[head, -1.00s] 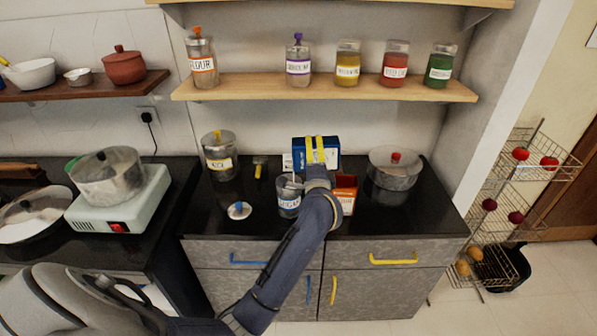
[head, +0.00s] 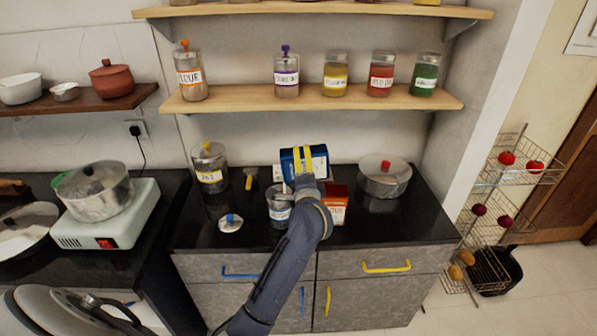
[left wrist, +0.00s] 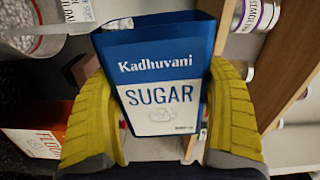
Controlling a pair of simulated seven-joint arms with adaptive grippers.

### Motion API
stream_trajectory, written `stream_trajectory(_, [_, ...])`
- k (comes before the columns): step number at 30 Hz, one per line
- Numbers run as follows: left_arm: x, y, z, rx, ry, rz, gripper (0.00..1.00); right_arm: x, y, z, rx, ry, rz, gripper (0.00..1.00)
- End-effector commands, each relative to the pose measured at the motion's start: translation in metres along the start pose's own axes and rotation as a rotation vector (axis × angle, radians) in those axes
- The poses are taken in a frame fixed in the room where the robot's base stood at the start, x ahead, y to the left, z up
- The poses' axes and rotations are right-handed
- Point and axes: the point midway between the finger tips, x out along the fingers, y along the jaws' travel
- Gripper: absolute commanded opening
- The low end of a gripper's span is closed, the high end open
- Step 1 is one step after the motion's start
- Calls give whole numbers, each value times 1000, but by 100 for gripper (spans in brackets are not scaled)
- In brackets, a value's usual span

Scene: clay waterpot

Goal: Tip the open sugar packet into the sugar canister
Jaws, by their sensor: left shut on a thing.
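My left gripper (head: 303,158), with yellow fingers, is shut on the blue and white sugar packet (head: 319,166). It holds the packet above the back of the counter. In the left wrist view the packet (left wrist: 160,75) sits between the yellow fingers, its SUGAR lettering facing the camera. The glass sugar canister (head: 279,210) stands upright on the counter, just in front and left of the packet, partly hidden by my arm. A thin pale object sticks up at its mouth. Its contents are not clear. My right gripper is not in view.
An orange flour packet (head: 336,205) stands right of the canister. A steel pot (head: 385,178) is farther right. A lid with a blue knob (head: 230,223) lies to the left, and a labelled jar (head: 210,170) stands behind it. A wooden shelf (head: 310,97) runs above.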

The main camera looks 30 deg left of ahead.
Motion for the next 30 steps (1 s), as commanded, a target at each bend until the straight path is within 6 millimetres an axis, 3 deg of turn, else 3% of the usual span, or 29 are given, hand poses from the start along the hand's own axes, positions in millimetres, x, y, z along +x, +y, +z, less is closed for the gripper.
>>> stream_trajectory(30, [0,-4,2,-50,0,-2,41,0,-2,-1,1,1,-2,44])
